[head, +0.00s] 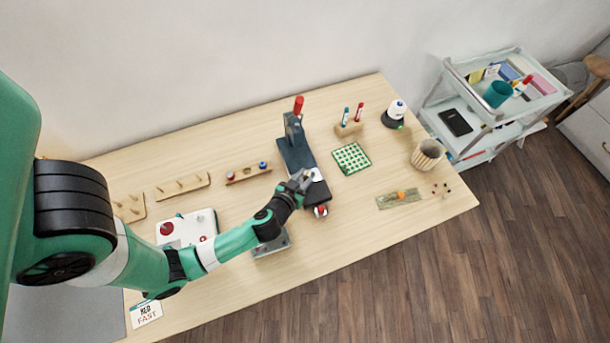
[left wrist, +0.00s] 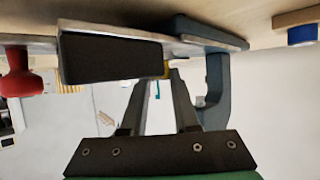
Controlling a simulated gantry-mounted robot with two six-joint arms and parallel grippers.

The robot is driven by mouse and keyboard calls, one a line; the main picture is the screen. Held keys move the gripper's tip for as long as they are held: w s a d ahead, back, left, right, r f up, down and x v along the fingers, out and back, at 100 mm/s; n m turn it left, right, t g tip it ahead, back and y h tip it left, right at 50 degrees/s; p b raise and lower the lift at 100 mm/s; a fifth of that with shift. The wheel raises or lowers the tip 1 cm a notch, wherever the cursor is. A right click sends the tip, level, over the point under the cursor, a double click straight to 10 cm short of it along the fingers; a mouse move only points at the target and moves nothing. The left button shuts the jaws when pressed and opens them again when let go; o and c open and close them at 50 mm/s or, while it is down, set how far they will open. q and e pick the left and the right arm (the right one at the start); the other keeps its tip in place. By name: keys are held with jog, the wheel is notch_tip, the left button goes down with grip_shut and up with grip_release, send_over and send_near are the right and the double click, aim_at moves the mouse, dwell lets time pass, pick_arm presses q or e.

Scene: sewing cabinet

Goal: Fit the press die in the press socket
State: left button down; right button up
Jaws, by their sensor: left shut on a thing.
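The dark blue-grey press (head: 293,153) stands near the middle of the table, with a red-topped lever (head: 298,104). My left gripper (head: 309,177) is at the front part of the press, over its base. In the left wrist view the two fingers (left wrist: 158,76) are close together at a small yellowish piece (left wrist: 167,71), probably the press die, mostly hidden. A dark block (left wrist: 110,59) of the press is close by on the left, and its curved frame (left wrist: 215,88) is on the right. I cannot make out the press socket. My right gripper is not in view.
A red knob (left wrist: 22,76) sticks out at the press's front end. A green grid mat (head: 351,158), a pen block (head: 349,128) and a thread cone (head: 394,113) are to the right.

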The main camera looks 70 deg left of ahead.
pick_arm(q)
jog(key=shift+f+b, duration=0.2)
jog(key=shift+b, duration=0.1)
dwell(0.5)
jog(key=c, duration=0.9)
grip_release()
jog(key=shift+c, duration=0.2)
jog(key=o, duration=0.4)
jog(key=shift+s+a, duration=0.1)
jog(key=shift+a, duration=0.05)
jog(key=shift+c, duration=0.2)
